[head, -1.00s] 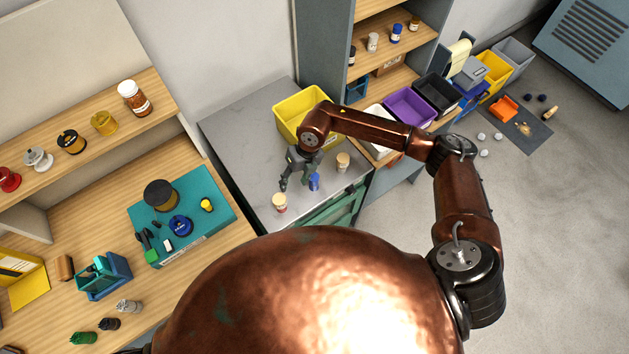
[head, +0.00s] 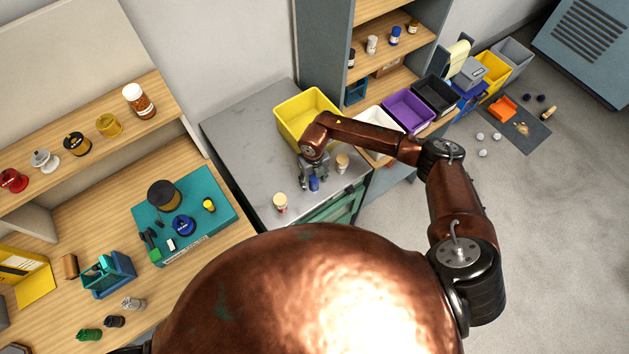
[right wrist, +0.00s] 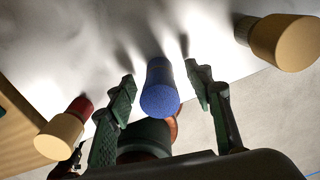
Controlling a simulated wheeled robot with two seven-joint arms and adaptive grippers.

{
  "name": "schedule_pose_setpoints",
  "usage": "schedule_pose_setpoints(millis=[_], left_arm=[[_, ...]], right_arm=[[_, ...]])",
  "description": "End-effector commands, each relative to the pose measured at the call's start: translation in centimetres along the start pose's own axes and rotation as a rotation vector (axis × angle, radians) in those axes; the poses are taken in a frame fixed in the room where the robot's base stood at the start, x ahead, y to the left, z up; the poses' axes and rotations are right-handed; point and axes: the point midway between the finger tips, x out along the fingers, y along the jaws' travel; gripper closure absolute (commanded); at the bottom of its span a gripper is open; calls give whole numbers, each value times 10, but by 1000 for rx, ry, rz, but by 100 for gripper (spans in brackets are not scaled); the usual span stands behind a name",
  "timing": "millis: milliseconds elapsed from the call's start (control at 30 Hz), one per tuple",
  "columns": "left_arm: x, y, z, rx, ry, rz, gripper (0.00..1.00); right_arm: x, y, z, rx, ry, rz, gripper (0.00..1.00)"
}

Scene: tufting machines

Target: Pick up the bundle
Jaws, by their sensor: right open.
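The blue bundle (head: 314,184), a small upright cylinder, stands on the grey cabinet top near its front edge. My right gripper (head: 313,178) is right at it, pointing down, and partly hides it in the head view. In the right wrist view the blue bundle (right wrist: 160,90) is between the two open fingers of the right gripper (right wrist: 160,80), with a gap visible on each side. The fingers do not appear to close on it. My left gripper is not in view.
Cream-topped pieces stand on both sides, one at left (head: 280,203) and one at right (head: 342,163), close to the gripper. A yellow bin (head: 300,112) is behind. The cabinet top's left part is clear. A wooden bench (head: 60,225) with a teal mat is at left.

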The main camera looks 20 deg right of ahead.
Motion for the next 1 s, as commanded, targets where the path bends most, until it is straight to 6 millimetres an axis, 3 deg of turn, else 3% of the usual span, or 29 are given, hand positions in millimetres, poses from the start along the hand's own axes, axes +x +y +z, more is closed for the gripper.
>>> schedule_pose_setpoints(millis=[133, 800, 1000], left_arm=[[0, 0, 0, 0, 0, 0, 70], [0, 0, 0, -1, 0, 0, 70], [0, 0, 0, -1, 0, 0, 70]], right_arm=[[0, 0, 0, -1, 0, 0, 52], [0, 0, 0, 0, -1, 1, 98], [-1, 0, 0, 0, -1, 1, 98]])
